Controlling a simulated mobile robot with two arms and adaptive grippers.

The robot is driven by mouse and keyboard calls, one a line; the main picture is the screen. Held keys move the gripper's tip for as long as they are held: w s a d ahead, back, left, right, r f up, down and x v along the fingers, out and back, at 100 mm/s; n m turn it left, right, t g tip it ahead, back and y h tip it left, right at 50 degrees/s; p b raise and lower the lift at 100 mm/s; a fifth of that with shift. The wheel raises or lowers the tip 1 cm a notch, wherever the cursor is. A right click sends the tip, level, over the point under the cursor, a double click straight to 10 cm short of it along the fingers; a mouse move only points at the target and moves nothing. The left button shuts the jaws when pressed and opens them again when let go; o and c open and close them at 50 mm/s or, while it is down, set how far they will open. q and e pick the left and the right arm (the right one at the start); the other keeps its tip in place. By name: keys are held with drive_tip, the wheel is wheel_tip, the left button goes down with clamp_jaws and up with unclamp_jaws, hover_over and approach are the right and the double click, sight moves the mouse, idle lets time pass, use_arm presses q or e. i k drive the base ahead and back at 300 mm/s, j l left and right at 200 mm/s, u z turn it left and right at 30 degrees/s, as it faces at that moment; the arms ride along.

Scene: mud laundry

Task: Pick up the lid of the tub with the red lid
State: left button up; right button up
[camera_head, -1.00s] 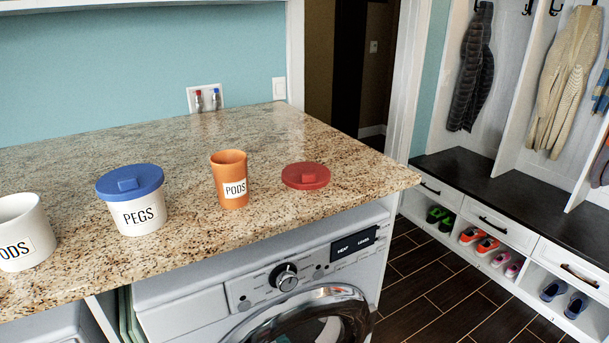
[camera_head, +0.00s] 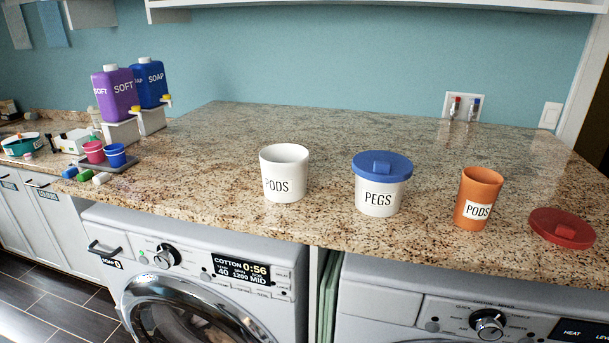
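An open white tub (camera_head: 284,174) labelled PODS stands further left. Between them is a white tub (camera_head: 380,197) labelled PEGS, with a blue lid (camera_head: 382,167) on it. Neither of my grippers shows in the head view.
The granite counter (camera_head: 330,130) is clear behind the tubs. Purple (camera_head: 116,92) and blue (camera_head: 148,82) bottles stand on white stands at the left. Red (camera_head: 94,152) and blue (camera_head: 115,155) cups sit before them. Washing machines (camera_head: 200,270) are below the front edge.

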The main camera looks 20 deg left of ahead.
sight(562, 227)
drive_tip(key=i+l, duration=0.15)
drive_tip(key=l, duration=0.25)
drive_tip(key=i+l, duration=0.1)
drive_tip(key=l, duration=0.25)
drive_tip(key=i+l, duration=0.15)
drive_tip(key=l, duration=0.25)
